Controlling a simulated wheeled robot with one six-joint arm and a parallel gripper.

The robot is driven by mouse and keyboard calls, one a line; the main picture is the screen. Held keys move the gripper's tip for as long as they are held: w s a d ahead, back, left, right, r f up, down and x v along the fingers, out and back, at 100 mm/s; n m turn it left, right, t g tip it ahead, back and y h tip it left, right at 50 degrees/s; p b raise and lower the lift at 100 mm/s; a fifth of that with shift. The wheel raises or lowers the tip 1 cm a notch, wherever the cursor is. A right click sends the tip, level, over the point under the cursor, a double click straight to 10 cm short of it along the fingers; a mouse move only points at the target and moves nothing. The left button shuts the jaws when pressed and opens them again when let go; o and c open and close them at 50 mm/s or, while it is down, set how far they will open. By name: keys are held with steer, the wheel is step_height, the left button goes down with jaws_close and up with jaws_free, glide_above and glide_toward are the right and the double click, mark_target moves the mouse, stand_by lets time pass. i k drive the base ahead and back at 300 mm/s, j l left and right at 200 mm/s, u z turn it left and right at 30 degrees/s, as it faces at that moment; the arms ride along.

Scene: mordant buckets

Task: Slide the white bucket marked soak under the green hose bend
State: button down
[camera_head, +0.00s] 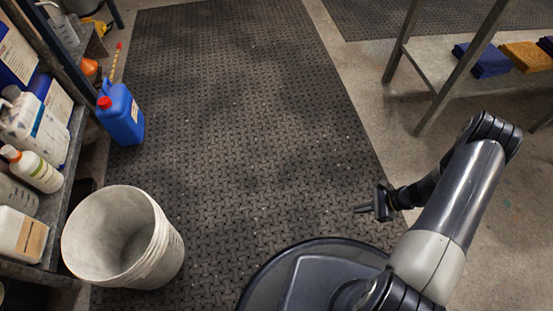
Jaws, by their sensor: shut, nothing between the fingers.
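A white bucket (165,262) stands upright on the dark rubber mat at lower left, close to the shelf. Its open top faces up and its inside looks empty. I cannot read a soak mark on it from this view. No green hose bend shows in this view. My gripper (360,209) is at the right of the mat, well to the right of the bucket and apart from it. It points left, is shut and holds nothing.
A blue jug (121,117) with a red cap stands on the floor by the shelf, beyond the bucket. The shelf at left holds several bottles (36,170). A bench (432,66) with folded cloths (483,60) is at upper right. The mat's middle (240,110) is clear.

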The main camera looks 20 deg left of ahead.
mark_target(119, 236)
steer(key=i+j+u, duration=0.1)
steer(key=i+u, duration=0.15)
steer(key=u, duration=0.15)
steer(key=i+u, duration=0.2)
steer(key=u, duration=0.2)
steer(key=i+u, duration=0.25)
steer(key=u, duration=0.15)
steer(key=i+l+u, duration=0.2)
steer(key=u, duration=0.15)
